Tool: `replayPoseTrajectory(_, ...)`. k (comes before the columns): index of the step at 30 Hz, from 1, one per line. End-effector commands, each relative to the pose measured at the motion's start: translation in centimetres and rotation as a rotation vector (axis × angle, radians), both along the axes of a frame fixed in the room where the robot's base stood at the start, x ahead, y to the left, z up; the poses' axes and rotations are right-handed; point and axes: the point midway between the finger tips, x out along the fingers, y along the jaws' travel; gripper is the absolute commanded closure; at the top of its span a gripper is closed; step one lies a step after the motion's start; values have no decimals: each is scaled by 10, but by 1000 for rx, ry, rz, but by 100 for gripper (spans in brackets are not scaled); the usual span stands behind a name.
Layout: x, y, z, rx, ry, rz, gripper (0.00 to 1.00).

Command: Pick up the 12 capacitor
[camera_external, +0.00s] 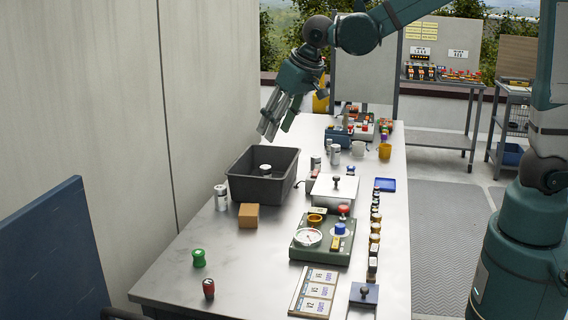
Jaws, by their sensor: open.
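My gripper (276,128) is open and empty, pointing down above the back left of the table. It hangs over the far side of a dark grey bin (284,191). Several silver cylinders that look like capacitors are in view. One cylinder (265,170) stands inside the bin. Another cylinder (221,198) stands on the table left of the bin. More cylinders (335,154) stand to the right of the bin, near its back corner. Their markings are too small to read, so I cannot tell which is the 12 capacitor.
A cardboard-brown block (248,216) stands in front of the bin. A green panel with a dial (322,240) and a white box (333,190) lie to the right. A row of small jars lines the right edge. Green (198,258) and red (208,289) pieces stand front left.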

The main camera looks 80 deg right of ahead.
Motion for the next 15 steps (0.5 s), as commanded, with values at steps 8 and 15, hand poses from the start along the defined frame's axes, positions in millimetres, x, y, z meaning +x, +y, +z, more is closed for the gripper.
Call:
replayPoseTrajectory(8,48,-11,-31,3,17,-70,56)
replayPoseTrajectory(15,87,-21,-62,6,31,-132,56)
